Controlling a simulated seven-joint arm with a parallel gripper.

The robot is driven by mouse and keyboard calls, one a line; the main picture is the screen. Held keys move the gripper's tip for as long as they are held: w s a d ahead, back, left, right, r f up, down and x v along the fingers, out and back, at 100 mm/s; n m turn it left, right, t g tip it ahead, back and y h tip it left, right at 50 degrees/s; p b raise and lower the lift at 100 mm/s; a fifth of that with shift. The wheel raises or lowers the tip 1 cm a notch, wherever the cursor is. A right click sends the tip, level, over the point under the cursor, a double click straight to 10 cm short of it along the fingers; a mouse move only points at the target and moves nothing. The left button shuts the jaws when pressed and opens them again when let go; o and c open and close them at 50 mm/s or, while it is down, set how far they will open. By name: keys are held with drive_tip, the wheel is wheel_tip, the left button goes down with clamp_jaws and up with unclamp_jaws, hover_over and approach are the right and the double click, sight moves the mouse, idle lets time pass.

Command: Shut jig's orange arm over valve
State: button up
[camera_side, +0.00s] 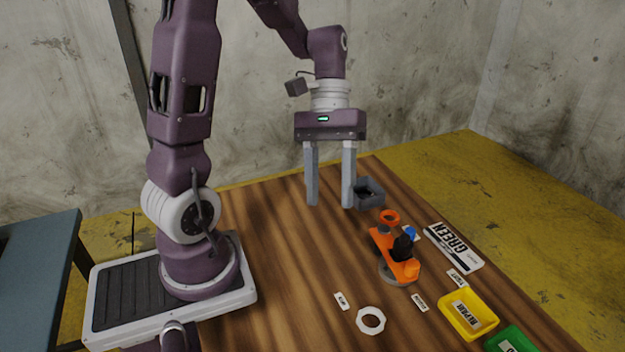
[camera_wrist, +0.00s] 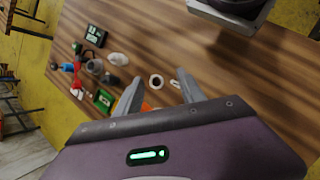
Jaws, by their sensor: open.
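The jig shows in the side view right of centre, with an orange arm (camera_side: 384,241) lying slantwise above a round grey base (camera_side: 390,277). A black upright part (camera_side: 402,247) stands at the arm, with a small blue piece (camera_side: 410,233) just behind it. I cannot tell which part is the valve or whether the arm rests on it. My gripper (camera_side: 330,205) is open and empty, pointing down, to the left of the jig and above the table. In the wrist view my gripper (camera_wrist: 158,77) shows both fingers apart; an orange patch by the left finger is mostly hidden.
An orange ring (camera_side: 389,216) and a dark grey bin (camera_side: 370,203) are behind the jig. A white ring (camera_side: 371,320) lies in front. The left table area is clear.

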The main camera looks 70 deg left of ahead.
drive_tip(key=s+d+r+m+t+y, duration=0.3)
drive_tip(key=s+r+m+y, duration=0.1)
drive_tip(key=shift+s+r, duration=0.2)
drive_tip(key=shift+r, duration=0.1)
